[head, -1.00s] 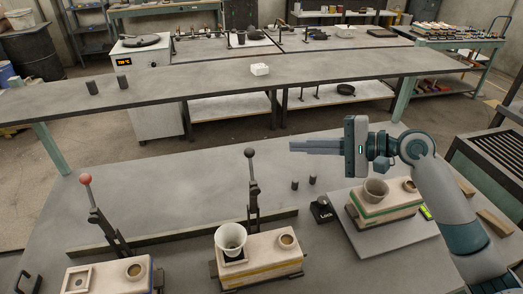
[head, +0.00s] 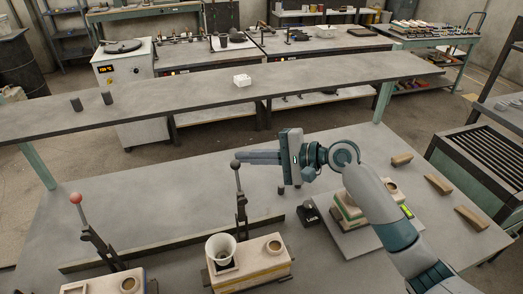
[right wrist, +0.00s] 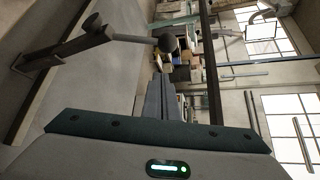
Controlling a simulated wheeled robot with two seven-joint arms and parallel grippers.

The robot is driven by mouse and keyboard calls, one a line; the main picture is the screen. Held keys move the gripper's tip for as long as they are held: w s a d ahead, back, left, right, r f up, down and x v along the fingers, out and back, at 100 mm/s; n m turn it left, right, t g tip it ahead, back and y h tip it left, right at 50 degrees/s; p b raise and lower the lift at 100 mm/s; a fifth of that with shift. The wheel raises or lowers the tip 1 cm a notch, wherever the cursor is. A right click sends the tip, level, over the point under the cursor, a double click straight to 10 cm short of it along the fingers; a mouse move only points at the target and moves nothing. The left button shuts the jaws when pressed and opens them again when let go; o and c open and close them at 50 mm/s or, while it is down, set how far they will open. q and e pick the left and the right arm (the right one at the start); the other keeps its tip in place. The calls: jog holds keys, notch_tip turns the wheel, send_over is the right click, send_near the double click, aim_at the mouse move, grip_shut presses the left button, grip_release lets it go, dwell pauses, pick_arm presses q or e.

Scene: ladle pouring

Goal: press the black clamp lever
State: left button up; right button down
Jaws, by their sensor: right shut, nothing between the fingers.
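The black clamp lever (head: 240,200) stands upright behind the middle mould, with a round black knob (head: 235,164) on top. In the right wrist view the lever (right wrist: 128,38) lies sideways at the upper left, its knob (right wrist: 168,43) beyond my fingertips. My right gripper (head: 240,157) is shut and empty, its fingers pointing left at about the height of the knob. In the head view the fingertips overlap the knob's top; I cannot tell whether they touch. The shut fingers also show in the right wrist view (right wrist: 161,85). My left gripper is not in view.
A red-knobbed lever (head: 90,230) stands at the left. A white cup (head: 221,250) sits on the middle mould (head: 262,262). A black box marked Lock (head: 311,214) and another mould lie to the right, under my right arm. A raised shelf (head: 190,98) crosses behind.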

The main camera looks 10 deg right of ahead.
jog(key=s, duration=0.1)
jog(key=s+r+p, duration=0.1)
jog(key=s, duration=0.1)
jog(key=shift+s+a+r, duration=0.1)
jog(key=shift+r, duration=0.1)
jog(key=shift+s, duration=0.1)
dwell(0.3)
